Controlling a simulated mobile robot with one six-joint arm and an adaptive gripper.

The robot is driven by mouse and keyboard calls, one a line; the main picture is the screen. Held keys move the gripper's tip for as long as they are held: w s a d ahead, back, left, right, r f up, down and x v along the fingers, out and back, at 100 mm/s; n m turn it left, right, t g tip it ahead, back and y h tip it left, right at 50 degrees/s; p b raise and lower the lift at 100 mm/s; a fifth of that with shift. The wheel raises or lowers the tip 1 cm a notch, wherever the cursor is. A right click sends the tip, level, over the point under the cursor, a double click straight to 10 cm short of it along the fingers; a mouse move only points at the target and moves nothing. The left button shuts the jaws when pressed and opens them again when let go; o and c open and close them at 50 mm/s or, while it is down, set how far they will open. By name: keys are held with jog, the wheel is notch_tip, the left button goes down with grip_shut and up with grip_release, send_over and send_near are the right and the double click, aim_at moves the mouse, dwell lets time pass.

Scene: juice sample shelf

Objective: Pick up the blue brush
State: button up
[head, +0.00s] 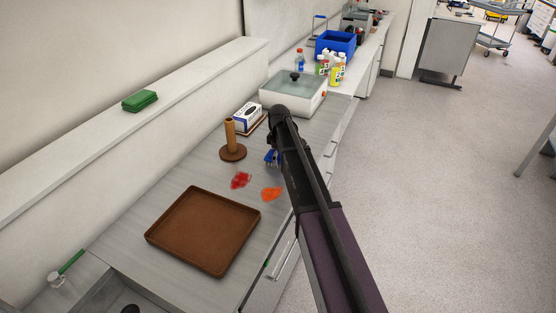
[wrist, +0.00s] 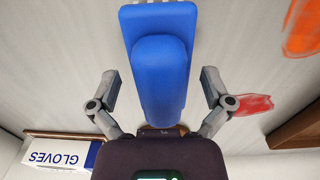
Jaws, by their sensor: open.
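The blue brush (wrist: 160,70) lies lengthwise between the fingers of my gripper (wrist: 160,79) in the wrist view. It shows a wide flat end and a raised, rounded block. My gripper is open, with one finger on each side of the brush and a visible gap on both sides. In the head view, only a small part of the blue brush (head: 270,157) shows on the grey counter, beside my arm. The rest of it and most of my gripper are hidden by the arm.
A red item (head: 240,180) and an orange item (head: 271,194) lie near the brush. A brown tray (head: 157,236) sits in front. A brown post on a round base (head: 230,140) and a glove box (head: 247,118) stand left and behind. A lidded container (head: 292,95) is farther back.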

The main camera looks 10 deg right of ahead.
jog(key=c, duration=1.1)
jog(key=shift+r, duration=0.2)
notch_tip(320, 180, up, 4)
jog(key=p, duration=0.4)
jog(key=shift+f, duration=0.2)
jog(key=s, duration=1)
jog(key=s+r+p, duration=0.1)
jog(key=s, duration=0.5)
jog(key=shift+a, duration=0.1)
jog(key=o, duration=0.6)
jog(key=c, duration=0.4)
jog(key=w+a+r+p, duration=0.1)
jog(key=a, duration=0.1)
jog(key=w+a+r+p, duration=0.1)
jog(key=a, duration=0.2)
jog(key=w+a+r+p, duration=0.1)
jog(key=a, duration=0.2)
jog(key=shift+c, duration=0.3)
jog(key=shift+a, duration=0.55)
